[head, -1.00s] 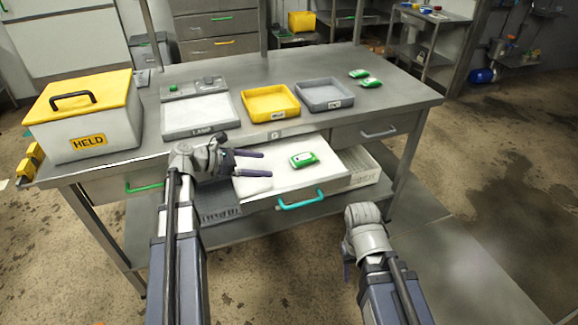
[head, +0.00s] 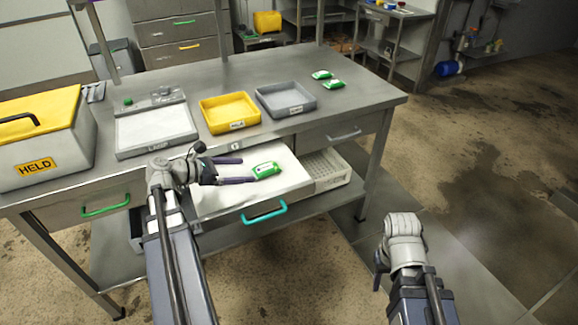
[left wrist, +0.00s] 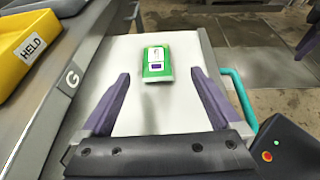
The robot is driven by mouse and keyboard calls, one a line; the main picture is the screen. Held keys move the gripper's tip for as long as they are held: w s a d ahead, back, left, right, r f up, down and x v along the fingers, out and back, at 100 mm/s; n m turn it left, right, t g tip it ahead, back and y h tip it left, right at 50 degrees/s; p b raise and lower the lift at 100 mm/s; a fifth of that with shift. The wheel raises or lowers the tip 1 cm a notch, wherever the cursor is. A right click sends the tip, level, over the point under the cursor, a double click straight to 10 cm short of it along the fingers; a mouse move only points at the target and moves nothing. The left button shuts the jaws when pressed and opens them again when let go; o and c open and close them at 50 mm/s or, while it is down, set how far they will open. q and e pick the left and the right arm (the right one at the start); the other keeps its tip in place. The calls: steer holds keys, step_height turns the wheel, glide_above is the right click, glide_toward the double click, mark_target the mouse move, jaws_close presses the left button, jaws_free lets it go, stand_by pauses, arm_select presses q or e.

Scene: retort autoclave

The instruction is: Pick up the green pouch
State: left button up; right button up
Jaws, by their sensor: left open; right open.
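A green pouch (head: 266,170) with a white label lies in the open white drawer (head: 226,203), which has a teal handle. My left gripper (head: 246,170) is open over the drawer, its purple fingers pointing at the pouch. In the left wrist view the green pouch (left wrist: 157,63) lies just beyond the open fingertips (left wrist: 160,78), roughly centred between them and not gripped. My right gripper (head: 380,270) hangs to the right, in front of the bench, away from the drawer; its fingers are mostly hidden. Two more green pouches (head: 328,79) lie on the bench top at the back right.
On the bench (head: 365,92) stand a yellow tray (head: 229,126), a grey tray (head: 303,111), a flat panel labelled LAMP (head: 185,141) and a white HELD box (head: 80,155) with a yellow lid. A closed drawer with a green handle (head: 105,206) is at left.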

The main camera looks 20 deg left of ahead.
mark_target(263, 168)
arm_select(q)
steer(key=shift+b+x, duration=0.45)
steer(key=shift+x, duration=0.65)
steer(key=shift+w+d+f, duration=0.15)
steer(key=shift+w, duration=0.15)
steer(key=b+x, duration=0.1)
steer(key=x, duration=0.1)
steer(key=b+x, duration=0.1)
steer(key=x, duration=0.1)
steer(key=shift+w+a+f, duration=0.2)
steer(key=shift+a, duration=0.05)
steer(key=shift+w+d, duration=0.3)
steer(key=shift+w, duration=0.05)
steer(key=shift+c, duration=0.3)
jaws_close()
steer(key=shift+r, duration=0.1)
